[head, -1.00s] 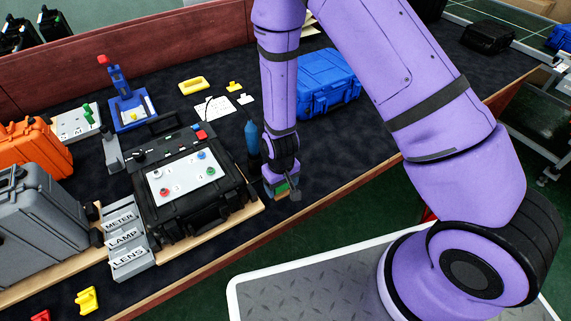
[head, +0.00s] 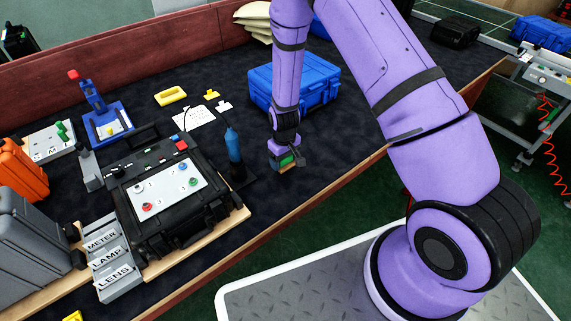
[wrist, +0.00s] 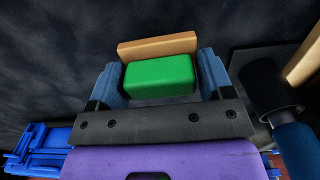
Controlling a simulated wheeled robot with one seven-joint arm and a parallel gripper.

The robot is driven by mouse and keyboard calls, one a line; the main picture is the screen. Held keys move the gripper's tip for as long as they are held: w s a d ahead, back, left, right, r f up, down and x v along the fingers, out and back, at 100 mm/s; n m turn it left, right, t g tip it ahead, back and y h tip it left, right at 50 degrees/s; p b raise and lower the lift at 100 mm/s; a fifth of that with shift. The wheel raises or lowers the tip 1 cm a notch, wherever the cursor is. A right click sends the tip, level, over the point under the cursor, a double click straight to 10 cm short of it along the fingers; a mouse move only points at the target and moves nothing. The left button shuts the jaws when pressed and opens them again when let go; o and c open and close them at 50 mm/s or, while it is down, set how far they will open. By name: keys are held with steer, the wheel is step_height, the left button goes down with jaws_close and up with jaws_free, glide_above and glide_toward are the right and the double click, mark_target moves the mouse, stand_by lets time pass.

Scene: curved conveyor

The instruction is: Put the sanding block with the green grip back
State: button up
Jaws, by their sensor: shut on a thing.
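The sanding block is held in my gripper (head: 286,166); its green grip (wrist: 160,76) shows between the two blue-grey fingers in the wrist view, with the tan block (wrist: 158,44) beyond it. I cannot tell whether the block touches the bench. No marked place for the block is clear in these frames.
A blue case (head: 295,80) lies behind my gripper. The bench's wooden front edge (head: 330,180) is close. Dark bench to the right of my gripper is clear.

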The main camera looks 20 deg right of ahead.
mark_target(286, 164)
steer(key=shift+w+d+f, duration=0.2)
steer(key=shift+f, duration=0.7)
steer(key=shift+w+d+f, duration=0.15)
steer(key=shift+f, duration=0.7)
steer(key=shift+f, duration=0.1)
steer(key=o, duration=1)
steer(key=shift+c, duration=0.2)
